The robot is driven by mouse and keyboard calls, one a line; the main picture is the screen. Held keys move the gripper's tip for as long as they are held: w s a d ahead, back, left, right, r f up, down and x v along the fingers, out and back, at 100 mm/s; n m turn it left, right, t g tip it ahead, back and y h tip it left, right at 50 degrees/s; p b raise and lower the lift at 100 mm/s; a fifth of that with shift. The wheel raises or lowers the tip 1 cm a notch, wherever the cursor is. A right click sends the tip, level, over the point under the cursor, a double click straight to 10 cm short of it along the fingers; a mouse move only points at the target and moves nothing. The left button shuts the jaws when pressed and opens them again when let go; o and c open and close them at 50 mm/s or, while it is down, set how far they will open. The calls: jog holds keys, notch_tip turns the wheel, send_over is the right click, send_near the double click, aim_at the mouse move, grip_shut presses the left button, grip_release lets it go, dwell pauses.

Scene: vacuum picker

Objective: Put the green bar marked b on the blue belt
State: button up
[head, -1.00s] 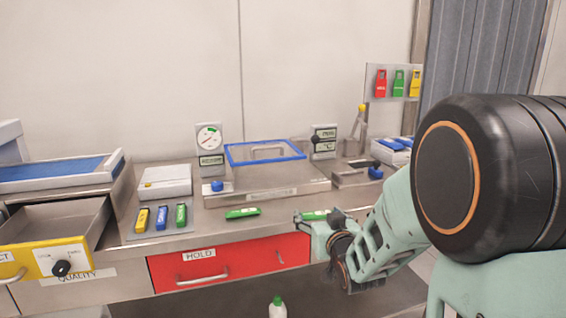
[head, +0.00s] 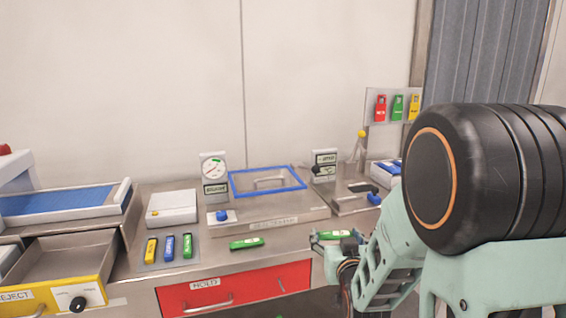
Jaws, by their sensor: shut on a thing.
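My gripper (head: 334,243) is at the right of the steel counter, shut on a green bar (head: 335,235) with a pale label. Its letter is too small to read. Another green bar (head: 246,243) lies on the counter near the front edge, left of my gripper; its mark cannot be read either. The blue belt (head: 58,201) runs in a pale frame at the far left, well away from my gripper. My arm hides part of the gripper.
An open yellow-fronted drawer (head: 68,299) stands out below the belt. A mat (head: 148,262) holds yellow, blue and green bars. A white box (head: 171,208), gauge (head: 213,170) and blue-rimmed lid (head: 268,182) stand behind. The red HOLD drawer (head: 236,290) is shut.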

notch_tip(320, 180, up, 15)
jog(key=p, duration=1.3)
jog(key=shift+r+p, duration=0.15)
jog(key=shift+p, duration=0.25)
jog(key=w+a+f+n+y+b, duration=0.1)
jog(key=w+a+f+y+b, duration=0.1)
jog(key=f+b, duration=0.5)
jog(key=w+a+f+n+y+b, duration=0.2)
jog(key=w+a+f+b, duration=0.2)
jog(key=b, duration=1.5)
notch_tip(320, 180, down, 3)
jog(key=shift+a+r+g+y, duration=0.1)
jog(key=shift+a+g+y, duration=0.2)
jog(key=shift+a, duration=0.7)
jog(key=shift+w, duration=0.1)
